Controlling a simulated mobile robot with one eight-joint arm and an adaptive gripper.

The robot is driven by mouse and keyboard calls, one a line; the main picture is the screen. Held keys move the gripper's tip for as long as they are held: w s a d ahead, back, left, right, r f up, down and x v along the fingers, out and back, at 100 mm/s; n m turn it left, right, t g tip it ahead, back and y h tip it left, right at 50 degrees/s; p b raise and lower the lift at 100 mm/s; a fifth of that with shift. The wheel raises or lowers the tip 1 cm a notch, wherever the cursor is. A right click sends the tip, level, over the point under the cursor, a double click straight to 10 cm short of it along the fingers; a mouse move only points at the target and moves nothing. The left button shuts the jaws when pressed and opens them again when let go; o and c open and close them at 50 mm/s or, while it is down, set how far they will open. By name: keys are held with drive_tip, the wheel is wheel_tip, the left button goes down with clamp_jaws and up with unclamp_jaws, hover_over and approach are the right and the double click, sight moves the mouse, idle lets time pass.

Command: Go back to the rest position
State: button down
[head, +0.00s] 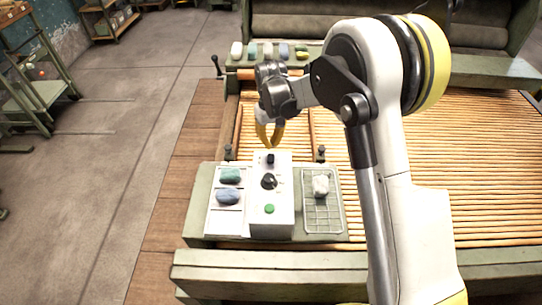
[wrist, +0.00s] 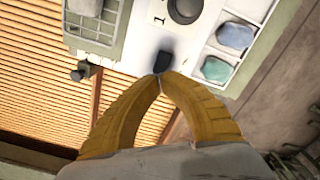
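My gripper (head: 270,146) hangs over the far end of a white control box, its yellow fingers pointing down. In the wrist view the fingertips (wrist: 160,76) meet, with nothing visible between them. A small black switch (head: 270,158) stands on the box just past the fingertips; it also shows in the wrist view (wrist: 164,62). Whether the tips touch it I cannot tell. The white box (head: 284,190) also carries a black round knob (head: 268,181) and a green button (head: 269,209).
A white two-part tray (head: 226,196) left of the box holds a green stone (head: 230,175) and a blue stone (head: 228,195). A wire rack (head: 322,215) on the right holds a pale stone (head: 321,185). Several coloured pieces line a back ledge (head: 262,65).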

drive_tip(key=shift+r+p, duration=0.35)
drive_tip(key=shift+r, duration=0.5)
drive_tip(key=shift+d+r, duration=0.1)
drive_tip(key=shift+r, duration=0.1)
drive_tip(key=s+d+r+m+t, duration=0.1)
drive_tip(key=s+d+r+t, duration=0.1)
drive_tip(key=s+d+r, duration=0.45)
drive_tip(key=s+d+r+m+t, duration=0.1)
drive_tip(key=s+d+r, duration=0.2)
drive_tip(key=r, duration=0.7)
drive_tip(key=s+d+r+m+t, duration=0.1)
drive_tip(key=s+d, duration=0.3)
drive_tip(key=s, duration=0.5)
drive_tip(key=s+d+m+t, duration=0.2)
drive_tip(key=s+d+t, duration=0.1)
drive_tip(key=s, duration=0.5)
drive_tip(key=shift+s+d+r+m, duration=0.3)
drive_tip(key=shift+s+d+r, duration=0.05)
drive_tip(key=shift+d, duration=0.4)
